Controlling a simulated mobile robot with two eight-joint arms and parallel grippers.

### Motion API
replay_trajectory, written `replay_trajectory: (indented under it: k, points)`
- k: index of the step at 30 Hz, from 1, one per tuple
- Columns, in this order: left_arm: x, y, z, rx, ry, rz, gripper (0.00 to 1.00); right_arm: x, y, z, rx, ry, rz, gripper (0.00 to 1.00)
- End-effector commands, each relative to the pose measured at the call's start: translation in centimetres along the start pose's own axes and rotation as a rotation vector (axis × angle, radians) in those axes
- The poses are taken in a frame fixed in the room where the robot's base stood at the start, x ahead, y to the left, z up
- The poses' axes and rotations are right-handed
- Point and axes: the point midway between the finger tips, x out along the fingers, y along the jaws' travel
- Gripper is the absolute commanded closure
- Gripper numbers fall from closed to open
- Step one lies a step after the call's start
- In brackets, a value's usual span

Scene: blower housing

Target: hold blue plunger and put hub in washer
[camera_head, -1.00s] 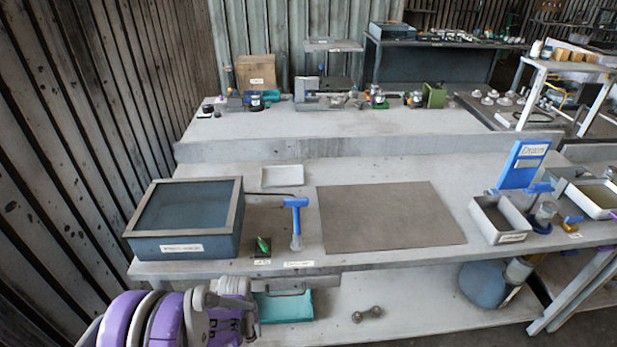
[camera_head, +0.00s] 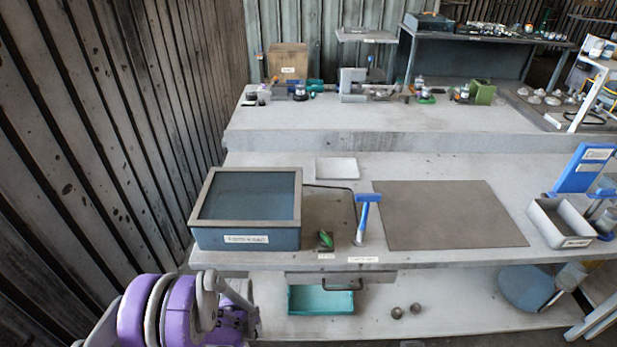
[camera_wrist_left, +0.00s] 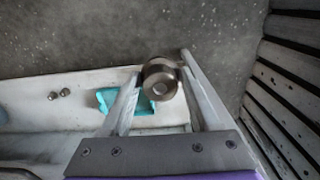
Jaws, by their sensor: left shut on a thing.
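My left gripper (camera_wrist_left: 162,70) is shut on a round, dark metal piece with a paler centre, which looks like the hub (camera_wrist_left: 160,78). It is held above the floor and lower shelf. My right gripper is not in view.
A grey-brown mat (camera_head: 450,215) lies right of the plunger. A small green item (camera_head: 326,240) stands between box and plunger. A teal tray (camera_head: 320,299) and two small metal pieces (camera_head: 406,310) are on the lower shelf. A grey bin (camera_head: 560,224) stands at right.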

Motion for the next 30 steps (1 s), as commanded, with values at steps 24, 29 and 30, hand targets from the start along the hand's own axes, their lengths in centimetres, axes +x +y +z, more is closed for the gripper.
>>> replay_trajectory:
  k: [24, 29, 30]
  points:
    - [0.1, 0.0, 0.0, 0.004, 0.000, 0.000, 1.00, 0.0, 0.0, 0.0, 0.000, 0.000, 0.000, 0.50]
    - [-2.0, 0.1, -1.6, 0.047, 0.001, 0.000, 1.00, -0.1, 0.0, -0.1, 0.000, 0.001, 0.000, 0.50]
    - [-3.1, 0.1, -2.3, 0.067, 0.001, 0.000, 1.00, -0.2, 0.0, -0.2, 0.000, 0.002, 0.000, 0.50]
